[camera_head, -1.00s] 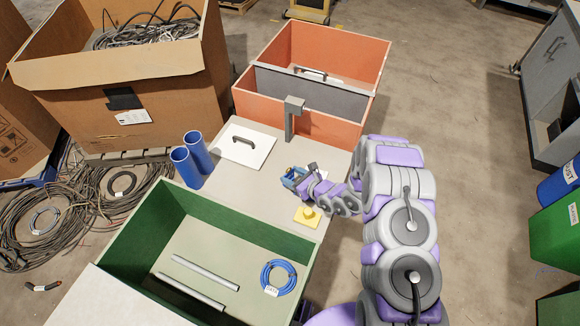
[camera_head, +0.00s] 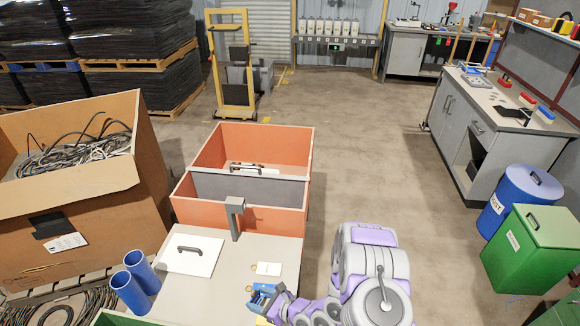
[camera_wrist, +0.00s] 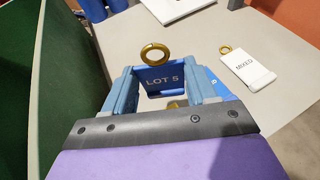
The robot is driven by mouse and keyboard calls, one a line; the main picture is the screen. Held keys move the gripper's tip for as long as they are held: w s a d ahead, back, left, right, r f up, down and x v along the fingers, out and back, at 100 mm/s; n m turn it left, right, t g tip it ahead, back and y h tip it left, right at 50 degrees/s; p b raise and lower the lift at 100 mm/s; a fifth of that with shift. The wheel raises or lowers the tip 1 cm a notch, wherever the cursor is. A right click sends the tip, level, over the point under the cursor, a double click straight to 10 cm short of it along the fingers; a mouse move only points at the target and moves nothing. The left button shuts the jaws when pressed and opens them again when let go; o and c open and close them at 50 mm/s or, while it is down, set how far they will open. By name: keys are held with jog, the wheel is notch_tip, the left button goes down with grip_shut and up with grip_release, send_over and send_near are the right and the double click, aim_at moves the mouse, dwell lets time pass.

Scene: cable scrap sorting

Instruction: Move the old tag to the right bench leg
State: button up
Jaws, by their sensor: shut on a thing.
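My gripper (camera_head: 262,296) is low over the near part of the pale table (camera_head: 215,300). In the wrist view its light-blue fingers (camera_wrist: 168,88) are shut on a blue tag (camera_wrist: 161,80) marked LOT 5, with a brass ring (camera_wrist: 154,53) just beyond it. A white tag (camera_wrist: 248,68) marked MIXED, with its own brass ring, lies on the table to the right; it also shows in the head view (camera_head: 268,268). I cannot tell which tag is the old one. A grey workbench (camera_head: 465,120) stands at the right; no right leg is clearly distinguishable.
Blue (camera_head: 520,200) and green (camera_head: 540,245) bins stand right. Open floor lies between table and workbench.

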jog(key=w+d+r+m+t+h, duration=0.1)
jog(key=w+d+r+m+t, duration=0.1)
jog(key=w+d+r, duration=0.65)
jog(key=w+d+r+m+t+h, duration=0.2)
jog(key=w+d+r, duration=0.3)
jog(key=r, duration=0.7)
jog(key=d+r+m+t+h, duration=0.1)
jog(key=d+r, duration=0.3)
jog(key=r, duration=0.3)
jog(key=w+d+r+m+t+h, duration=0.1)
jog(key=d+r+m+h, duration=0.1)
jog(key=d+r, duration=0.2)
jog(key=d+r+m+h, duration=0.2)
jog(key=d+r, duration=0.2)
jog(key=r, duration=0.7)
jog(key=shift+w+d+t, duration=0.35)
jog(key=shift+d+t, duration=0.05)
